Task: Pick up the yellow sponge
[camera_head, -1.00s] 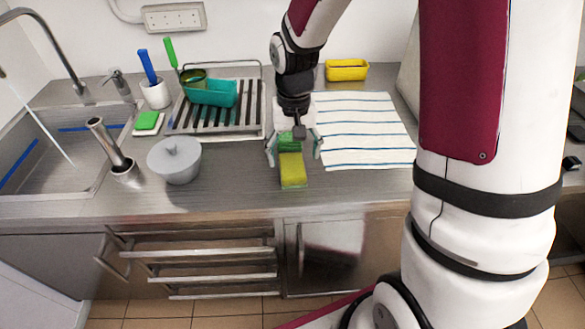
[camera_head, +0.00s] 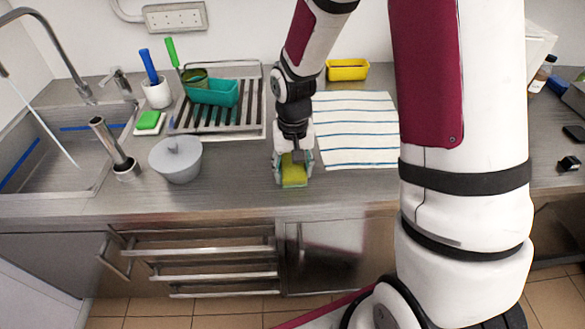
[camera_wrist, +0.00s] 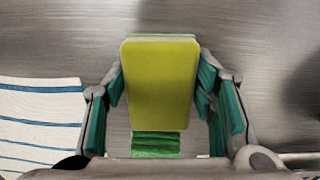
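The yellow sponge (camera_head: 293,177) lies near the front of the steel counter, left of the striped towel, with a green layer under its yellow face. In the wrist view the sponge (camera_wrist: 160,85) fills the space between my fingers. My gripper (camera_head: 294,173) points down over it, with one teal-padded finger at each side. The fingertips (camera_wrist: 161,75) meet the sponge's side edges, so the gripper looks shut on it. I cannot tell any lift off the counter. A green piece (camera_wrist: 156,145) shows behind the sponge in the wrist view; my gripper hides it in the head view.
A white towel with blue stripes (camera_head: 352,130) lies to the right. A yellow tray (camera_head: 347,70) is near the wall. Bare counter lies left of the gripper.

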